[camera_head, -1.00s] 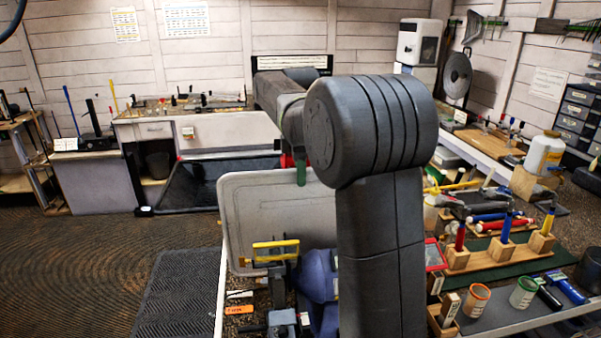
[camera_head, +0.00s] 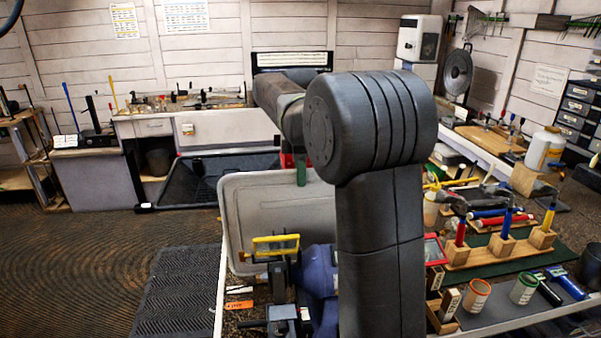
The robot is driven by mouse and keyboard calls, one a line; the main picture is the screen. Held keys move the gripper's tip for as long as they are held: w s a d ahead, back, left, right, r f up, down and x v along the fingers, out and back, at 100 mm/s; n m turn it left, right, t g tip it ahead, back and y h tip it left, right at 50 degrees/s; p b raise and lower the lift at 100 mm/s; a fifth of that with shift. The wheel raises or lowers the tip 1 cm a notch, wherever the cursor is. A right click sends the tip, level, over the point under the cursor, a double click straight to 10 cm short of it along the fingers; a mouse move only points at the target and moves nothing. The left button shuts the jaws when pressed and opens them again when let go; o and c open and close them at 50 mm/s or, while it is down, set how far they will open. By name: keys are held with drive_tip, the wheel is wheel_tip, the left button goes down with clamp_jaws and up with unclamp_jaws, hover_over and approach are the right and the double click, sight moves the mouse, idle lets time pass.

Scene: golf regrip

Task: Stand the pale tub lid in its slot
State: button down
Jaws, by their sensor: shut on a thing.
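The pale tub lid (camera_head: 272,210) is a large light grey panel with rounded corners. It stands roughly upright left of my arm, its right part hidden behind the arm. My gripper (camera_head: 300,172) shows only as small green and red parts at the lid's top edge; it is shut on the lid there. Most of the gripper is hidden behind my own arm. The lid's lower edge is partly hidden by a yellow-topped tool and a blue object. I cannot make out the slot, or whether the lid's lower edge is in it.
In front of the lid stand the yellow-topped tool (camera_head: 276,244) and the blue object (camera_head: 319,280). Wooden blocks with coloured grips (camera_head: 490,250), an orange-rimmed cup (camera_head: 476,296) and a green-rimmed cup (camera_head: 524,288) crowd the bench at right. A dark tub (camera_head: 200,175) lies behind.

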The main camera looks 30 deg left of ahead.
drive_tip(key=shift+f, duration=0.65)
drive_tip(key=c, duration=1.3)
unclamp_jaws()
drive_tip(key=shift+c, duration=0.2)
drive_tip(key=shift+r, duration=0.15)
wheel_tip(320, 180, up, 14)
drive_tip(key=shift+f, duration=0.2)
drive_tip(key=shift+f, duration=0.15)
wheel_tip(320, 180, down, 14)
drive_tip(key=shift+r, duration=0.4)
